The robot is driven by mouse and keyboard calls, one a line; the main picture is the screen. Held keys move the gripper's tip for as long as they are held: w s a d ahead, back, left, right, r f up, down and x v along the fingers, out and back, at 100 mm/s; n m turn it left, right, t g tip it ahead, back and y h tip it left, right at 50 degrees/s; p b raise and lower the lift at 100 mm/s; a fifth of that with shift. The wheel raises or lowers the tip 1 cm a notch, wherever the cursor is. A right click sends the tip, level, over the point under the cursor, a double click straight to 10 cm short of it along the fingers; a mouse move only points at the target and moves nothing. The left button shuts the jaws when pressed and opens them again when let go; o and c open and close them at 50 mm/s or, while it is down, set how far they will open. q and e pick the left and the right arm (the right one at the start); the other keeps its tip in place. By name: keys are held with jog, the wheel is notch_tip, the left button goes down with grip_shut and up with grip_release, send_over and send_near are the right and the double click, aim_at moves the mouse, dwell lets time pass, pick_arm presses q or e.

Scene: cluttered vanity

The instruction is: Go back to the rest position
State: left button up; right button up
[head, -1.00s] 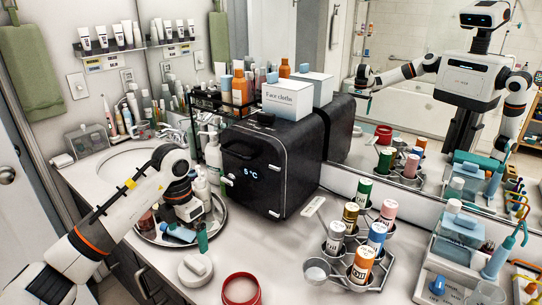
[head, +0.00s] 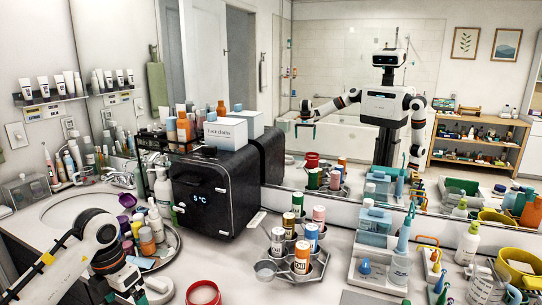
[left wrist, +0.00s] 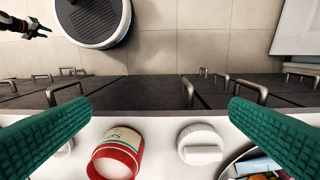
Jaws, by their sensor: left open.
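My left gripper (head: 132,292) is low over the counter at the bottom left of the head view, partly cut off by the lower edge. In the left wrist view its two green-padded fingers (left wrist: 160,106) stand wide apart with nothing between them held. Below and between them are a red-rimmed jar (left wrist: 118,154) and a white round-lidded container (left wrist: 200,145). A dark gripper, seemingly my right one (left wrist: 30,27), shows small at the top left of the left wrist view, over the floor; its opening is unclear.
A round tray with bottles (head: 177,243) is beside my left arm. A black mini fridge (head: 215,190), a metal holder with cans (head: 318,268) and the red jar (head: 203,293) stand to the right. The wrist view shows the drawer fronts (left wrist: 150,90) and open floor (left wrist: 200,40).

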pick_arm(q)
jog(key=d+m+t+h, duration=0.1)
jog(key=d+t+h, duration=0.1)
jog(key=d+h, duration=1.25)
jog(key=s+d+r+n+t+h, duration=0.2)
jog(key=d+r+n+t+h, duration=0.1)
jog(key=d+r+n+t, duration=0.6)
jog(key=s+a+f+n+t+y, duration=0.2)
jog(key=a+f+n+y, duration=0.45)
jog(key=n+y, duration=0.5)
jog(key=s+a+f+n+t+y, duration=0.2)
jog(key=a+f+n+y, duration=0.5)
jog(key=n, duration=0.8)
jog(key=s+f+n+g, duration=0.2)
jog(key=s+f+g, duration=0.4)
jog(key=s, duration=0.4)
jog(key=s+f+n+g, duration=0.2)
jog(key=s+f+g, duration=0.4)
jog(key=s, duration=0.4)
notch_tip(320, 180, down, 28)
jog(key=s+g, duration=0.1)
jog(key=s, duration=0.1)
jog(key=s+a+f+g, duration=0.1)
jog(key=s+a+f, duration=0.1)
jog(key=s+f, duration=1.2)
jog(key=shift+s+a+f, duration=0.25)
jog(key=shift+s+f, duration=0.05)
jog(key=shift+s, duration=0.6)
